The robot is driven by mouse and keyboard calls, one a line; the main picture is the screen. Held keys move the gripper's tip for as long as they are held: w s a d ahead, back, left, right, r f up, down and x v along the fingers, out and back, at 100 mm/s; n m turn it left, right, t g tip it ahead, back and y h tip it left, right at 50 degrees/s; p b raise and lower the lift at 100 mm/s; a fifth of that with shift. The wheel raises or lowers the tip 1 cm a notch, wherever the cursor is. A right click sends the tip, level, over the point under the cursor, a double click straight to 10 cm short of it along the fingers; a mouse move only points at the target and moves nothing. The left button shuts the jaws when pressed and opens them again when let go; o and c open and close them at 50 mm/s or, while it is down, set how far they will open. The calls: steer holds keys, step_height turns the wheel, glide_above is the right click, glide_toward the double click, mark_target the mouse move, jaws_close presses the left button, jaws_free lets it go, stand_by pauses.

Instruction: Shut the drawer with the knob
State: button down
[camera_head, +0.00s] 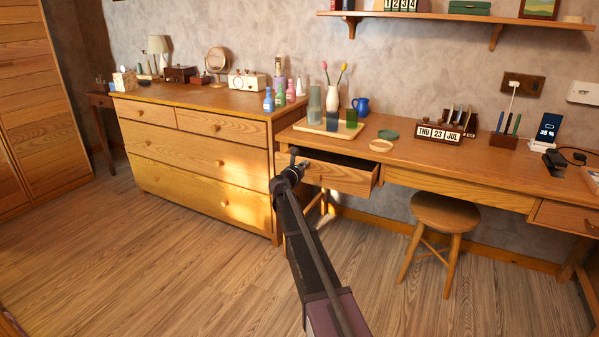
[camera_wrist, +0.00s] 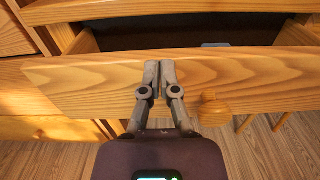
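The wooden desk drawer (camera_head: 345,178) stands pulled out at the desk's left end, its dark inside showing. In the wrist view its pale wooden front (camera_wrist: 80,84) runs across the picture, with the open box (camera_wrist: 190,36) behind it. The head view also shows my gripper (camera_head: 304,165) at the front.
A dresser (camera_head: 195,155) with shut drawers stands close at the left. A round stool (camera_head: 443,212) is under the desk, right of the drawer. A tray with cups (camera_head: 300,126) stands on the desk above the drawer. The floor in front is clear.

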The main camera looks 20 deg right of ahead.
steer(key=x, duration=1.1)
steer(key=shift+w, duration=0.45)
steer(key=shift+w+d, duration=0.45)
steer(key=shift+d, duration=0.05)
steer(key=shift+w+d, duration=0.1)
steer(key=shift+d, duration=0.05)
steer(key=v, duration=1.5)
